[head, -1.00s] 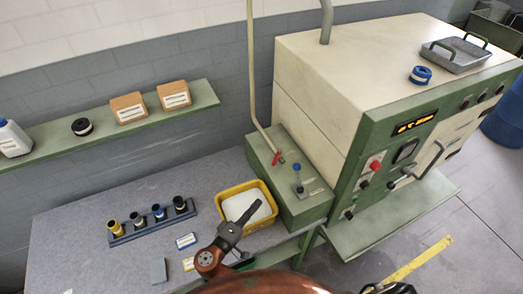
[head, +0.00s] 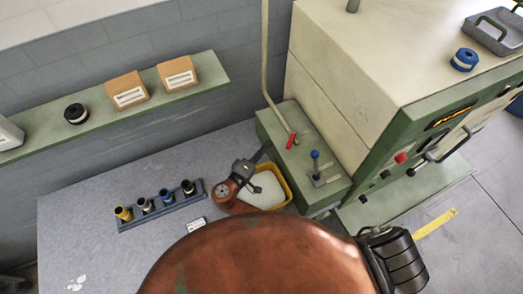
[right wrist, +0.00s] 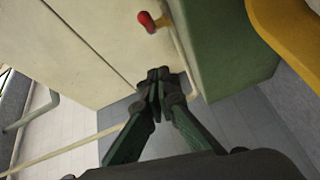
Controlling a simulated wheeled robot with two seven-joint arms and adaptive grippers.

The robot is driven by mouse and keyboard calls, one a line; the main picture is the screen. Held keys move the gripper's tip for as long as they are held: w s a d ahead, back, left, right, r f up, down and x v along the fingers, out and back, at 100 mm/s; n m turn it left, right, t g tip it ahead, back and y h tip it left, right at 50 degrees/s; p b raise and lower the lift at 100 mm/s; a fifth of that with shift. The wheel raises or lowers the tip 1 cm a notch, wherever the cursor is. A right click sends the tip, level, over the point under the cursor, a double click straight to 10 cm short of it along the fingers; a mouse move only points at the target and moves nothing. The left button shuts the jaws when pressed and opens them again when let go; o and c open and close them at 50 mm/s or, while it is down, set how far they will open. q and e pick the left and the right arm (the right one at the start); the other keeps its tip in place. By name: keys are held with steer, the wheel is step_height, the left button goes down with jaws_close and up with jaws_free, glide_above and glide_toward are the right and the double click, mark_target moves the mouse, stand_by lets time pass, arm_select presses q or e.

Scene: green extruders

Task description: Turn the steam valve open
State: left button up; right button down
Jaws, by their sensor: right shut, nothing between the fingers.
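The steam valve has a small red handle (head: 290,142) at the foot of a thin pale pipe (head: 267,60), on top of the green box (head: 322,190). The red handle also shows near the top of the right wrist view (right wrist: 147,22), beside the green box side (right wrist: 225,40). My right gripper (head: 264,153) is over the yellow bin, just left of the green box and apart from the handle. In the right wrist view its fingertips (right wrist: 158,75) are together and empty, below the handle in the picture. My left gripper is not in view.
A blue-knobbed lever (head: 315,157) stands right of the valve. The yellow bin (head: 287,185) holds something white. A rack of several cups (head: 160,207) stands on the bench. The large cream and green machine (head: 345,80) rises behind the box. A shelf (head: 110,118) runs along the wall.

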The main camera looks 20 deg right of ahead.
mark_target(291, 141)
steer(key=d, duration=0.1)
steer(key=d+p, duration=0.1)
steer(key=d, duration=0.1)
steer(key=d+p, duration=0.1)
steer(key=d, duration=0.1)
steer(key=shift+d+f, duration=0.2)
steer(key=shift+f, duration=0.1)
steer(key=shift+s+d+f+p, duration=0.1)
steer(key=shift+s+d+p, duration=0.1)
steer(key=shift+s+p, duration=0.1)
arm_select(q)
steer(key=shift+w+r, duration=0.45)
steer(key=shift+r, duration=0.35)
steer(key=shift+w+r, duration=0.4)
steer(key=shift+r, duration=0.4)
arm_select(e)
steer(key=shift+f, duration=0.1)
